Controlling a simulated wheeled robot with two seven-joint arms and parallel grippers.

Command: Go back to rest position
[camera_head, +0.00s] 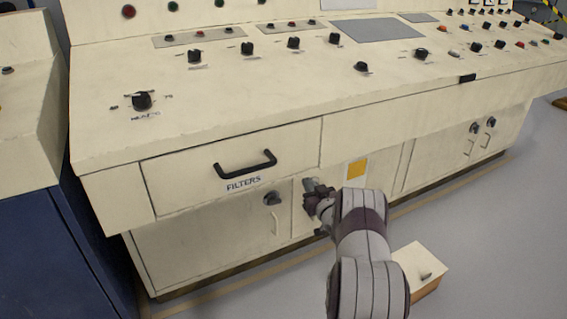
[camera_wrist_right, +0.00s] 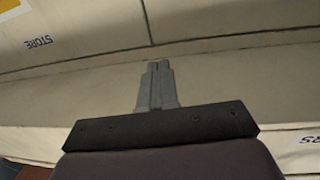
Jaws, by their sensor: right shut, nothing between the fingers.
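My right arm reaches in from the bottom of the head view. Its gripper (camera_head: 309,185) is in front of the cream console's lower cabinet front, just below the right part of the drawer labelled FILTERS (camera_head: 230,165). In the right wrist view the two grey fingers of my right gripper (camera_wrist_right: 158,66) are together with nothing between them. Cream panels lie beyond the fingers. I cannot tell how far the fingertips are from the panel. My left gripper does not show in either view.
The console (camera_head: 250,100) has many knobs on its sloped top. The drawer's black handle (camera_head: 245,164) sticks out. A small cream-topped box (camera_head: 420,262) stands on the floor right of my arm. Grey floor (camera_head: 480,240) is open at right. A dark blue cabinet (camera_head: 50,260) is at left.

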